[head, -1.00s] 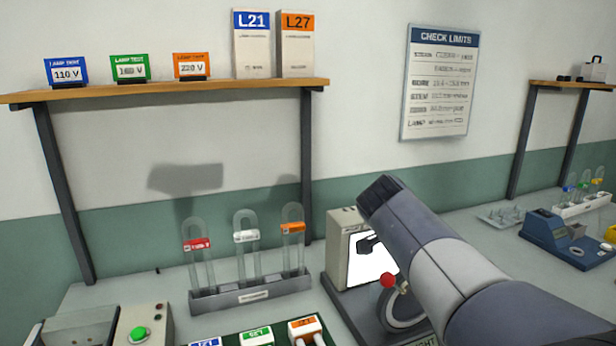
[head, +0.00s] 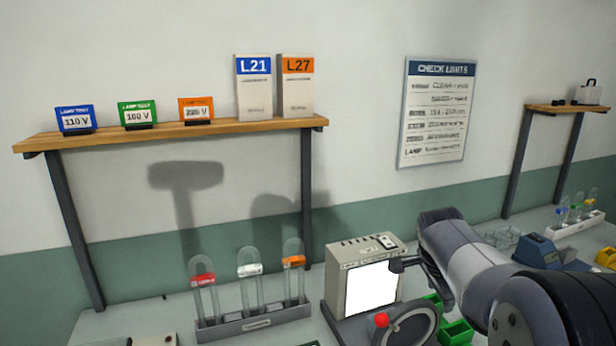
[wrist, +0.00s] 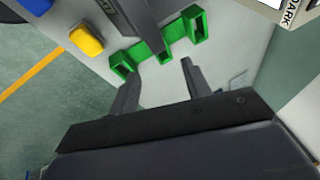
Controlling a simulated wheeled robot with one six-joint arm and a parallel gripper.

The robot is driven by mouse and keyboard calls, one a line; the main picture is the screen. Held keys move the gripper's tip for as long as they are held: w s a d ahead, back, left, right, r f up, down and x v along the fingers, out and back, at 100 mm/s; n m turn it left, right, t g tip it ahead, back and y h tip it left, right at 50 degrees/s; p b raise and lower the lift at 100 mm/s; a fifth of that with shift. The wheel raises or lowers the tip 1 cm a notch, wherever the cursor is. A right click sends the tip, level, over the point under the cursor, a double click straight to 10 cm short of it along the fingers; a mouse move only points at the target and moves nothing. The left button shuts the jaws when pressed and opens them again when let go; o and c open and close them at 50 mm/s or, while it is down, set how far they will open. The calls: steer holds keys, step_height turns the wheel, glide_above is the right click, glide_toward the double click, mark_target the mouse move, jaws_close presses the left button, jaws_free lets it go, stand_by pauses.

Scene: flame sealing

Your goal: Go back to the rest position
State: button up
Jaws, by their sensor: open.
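My gripper (wrist: 158,85) shows in the wrist view with its two dark fingers apart and nothing between them. Beyond the fingertips in that view lies a green holder (wrist: 150,52) on the grey bench. In the head view my arm reaches in from the lower right, and the gripper itself is hidden behind its links. Green pieces (head: 456,330) show beside my arm in the head view.
A rack (head: 255,324) holds three glass tubes with red, white and orange bands. A device with a white screen (head: 370,287) and a red knob (head: 381,320) stands close left of my arm. A shelf (head: 170,135) carries cards and boxes. A blue device (head: 538,252) sits at right.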

steer(key=shift+w+d+f+g+y+p, duration=0.2)
steer(key=shift+d+f+y+p, duration=0.1)
steer(key=shift+d+y+p, duration=0.3)
steer(key=shift+w+d+f+g+y+p, duration=0.2)
steer(key=shift+d+f+y+p, duration=0.15)
steer(key=shift+p, duration=0.3)
